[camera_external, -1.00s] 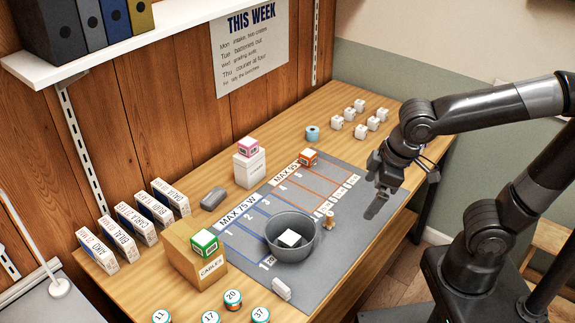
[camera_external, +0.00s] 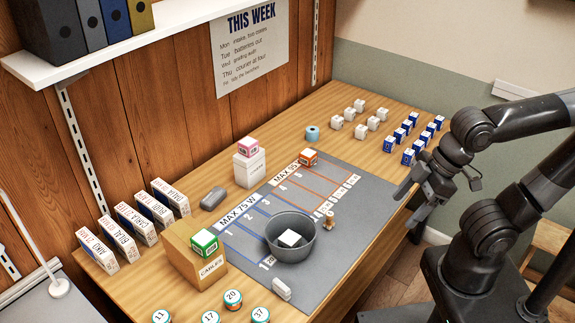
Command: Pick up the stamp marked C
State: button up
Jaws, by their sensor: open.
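A small wooden-coloured piece (camera_external: 329,220) with a rounded top, which looks like a stamp, stands upright on the grey mat (camera_external: 340,272), just right of the grey bowl. I cannot make out any letter on it. No letter C is readable anywhere. My gripper (camera_external: 405,206) is open and empty. It hangs at the right edge of the table, to the right of the wooden piece and apart from it.
The bowl (camera_external: 272,252) holds a white box (camera_external: 289,238). A green box (camera_external: 204,242) sits on the cables carton (camera_external: 180,262). A pink box (camera_external: 246,146) tops a white carton (camera_external: 250,170). An orange box (camera_external: 308,157) is on the mat. Blue boxes (camera_external: 408,157) stand at the table's right edge.

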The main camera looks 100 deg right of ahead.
jog(key=c, duration=0.4)
jog(key=m+g, duration=0.1)
jog(key=g, duration=0.3)
send_near(330, 214)
jog(key=shift+w+f, duration=0.25)
jog(key=shift+f, duration=1.5)
jog(key=shift+w+f, duration=0.25)
jog(key=shift+f, duration=1.55)
jog(key=shift+w+f, duration=0.25)
jog(key=shift+f, duration=1.5)
